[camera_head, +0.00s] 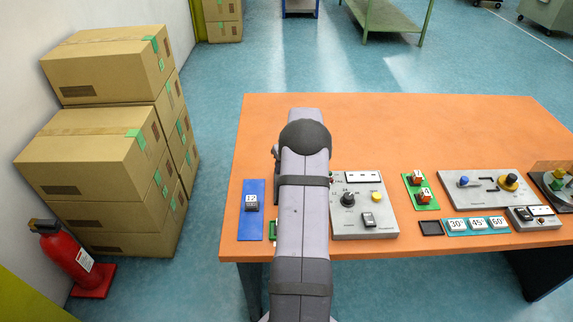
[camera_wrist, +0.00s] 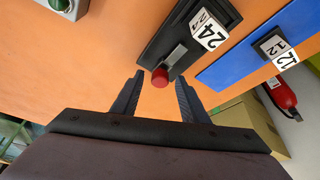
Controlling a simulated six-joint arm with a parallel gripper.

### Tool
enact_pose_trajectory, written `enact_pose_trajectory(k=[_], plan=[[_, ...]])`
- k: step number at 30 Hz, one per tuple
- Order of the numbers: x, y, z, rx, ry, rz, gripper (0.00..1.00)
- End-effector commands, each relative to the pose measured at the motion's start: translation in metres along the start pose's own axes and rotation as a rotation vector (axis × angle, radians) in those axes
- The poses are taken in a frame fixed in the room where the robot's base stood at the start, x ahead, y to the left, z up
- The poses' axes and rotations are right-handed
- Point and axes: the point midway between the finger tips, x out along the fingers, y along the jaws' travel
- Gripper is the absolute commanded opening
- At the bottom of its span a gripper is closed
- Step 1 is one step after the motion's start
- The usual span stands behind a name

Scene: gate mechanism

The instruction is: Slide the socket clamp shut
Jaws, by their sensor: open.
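In the wrist view a dark rectangular fixture (camera_wrist: 183,46) lies on the orange table. It holds a white-labelled block marked 24 (camera_wrist: 207,32) and a grey slider with a red knob (camera_wrist: 160,77) at its near end. This looks like the socket clamp; a gap shows between slider and block. My gripper (camera_wrist: 159,85) is open, one finger on each side of the red knob in the picture. I cannot tell whether either finger touches it. In the head view my arm hides the gripper and most of this fixture.
A blue plate (camera_head: 244,224) with a block marked 12 (camera_head: 251,202) lies left of my arm. A grey control panel (camera_head: 377,222) stands close on the right. The back of the orange table (camera_head: 420,125) is clear.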

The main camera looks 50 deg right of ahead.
Motion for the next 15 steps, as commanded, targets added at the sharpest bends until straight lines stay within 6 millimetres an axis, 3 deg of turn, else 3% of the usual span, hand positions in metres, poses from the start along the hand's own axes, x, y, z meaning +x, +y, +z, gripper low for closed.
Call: enact_pose_trajectory(k=[3,8,15], plan=[[0.0,-0.0001,0.0,0.0,0.0,0.0,0.4],[-0.0001,-0.0001,0.0001,0.0,0.0,0.0,0.02],[-0.0006,-0.0016,0.0032,0.001,0.0,-0.001,0.0]])
